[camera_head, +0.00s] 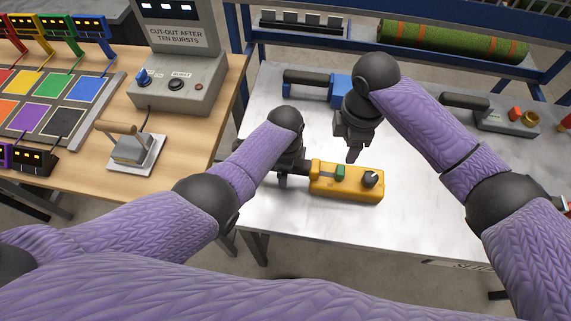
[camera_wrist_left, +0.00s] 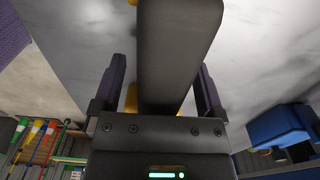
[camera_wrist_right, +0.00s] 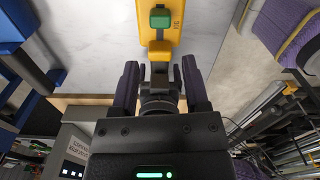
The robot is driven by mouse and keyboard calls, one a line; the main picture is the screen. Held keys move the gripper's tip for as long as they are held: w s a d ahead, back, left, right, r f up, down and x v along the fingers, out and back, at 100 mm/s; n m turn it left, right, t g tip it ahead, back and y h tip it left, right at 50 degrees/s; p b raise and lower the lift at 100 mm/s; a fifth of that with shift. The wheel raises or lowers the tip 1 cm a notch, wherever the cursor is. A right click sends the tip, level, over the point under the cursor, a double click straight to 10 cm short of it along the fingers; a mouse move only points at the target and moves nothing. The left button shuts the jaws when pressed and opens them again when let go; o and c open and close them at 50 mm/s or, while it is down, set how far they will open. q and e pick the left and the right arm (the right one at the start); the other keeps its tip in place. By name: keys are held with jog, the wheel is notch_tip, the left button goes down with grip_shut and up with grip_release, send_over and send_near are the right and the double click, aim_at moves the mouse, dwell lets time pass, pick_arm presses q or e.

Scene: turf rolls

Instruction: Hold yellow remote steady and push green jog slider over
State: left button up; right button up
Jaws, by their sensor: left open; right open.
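The yellow remote (camera_head: 350,194) lies on the metal table, its dark handle pointing left. The green jog slider (camera_head: 340,172) is on its top face, left of a black knob (camera_head: 371,179). My left gripper (camera_head: 289,168) is open at the handle end. In the left wrist view the dark handle (camera_wrist_left: 178,50) runs between its fingers, with gaps beside it. My right gripper (camera_head: 350,150) is open above and behind the remote, apart from it. The right wrist view shows the slider (camera_wrist_right: 160,17) beyond the right fingertips; the fingers partly frame dark parts I cannot identify.
A blue tool (camera_head: 341,90) with a dark handle lies behind my right gripper. A grey device (camera_head: 507,121) with red and brass parts lies at the right. A wooden bench (camera_head: 181,135) with a control box stands left. The table's front is clear.

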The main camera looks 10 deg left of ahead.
pick_arm(q)
jog(key=shift+c, duration=0.3)
grip_shut()
pick_arm(e)
jog(key=shift+f, duration=0.1)
jog(key=c, duration=0.6)
jog(key=m+y, duration=0.1)
jog(key=s+f+m+y, duration=0.1)
jog(key=m, duration=0.1)
jog(key=s+m+y, duration=0.1)
jog(key=shift+a+f+m, duration=0.2)
jog(key=shift+f+m, duration=0.1)
jog(key=shift+f, duration=0.05)
grip_shut()
jog(key=s+d+m+t+y, duration=0.2)
jog(key=d+m+t, duration=0.2)
jog(key=d+m, duration=0.4)
jog(key=m, duration=0.5)
jog(key=shift+s+d+r+m+t+y, duration=0.2)
jog(key=shift+d+m+t+y, duration=0.1)
jog(key=shift+m+y, duration=0.1)
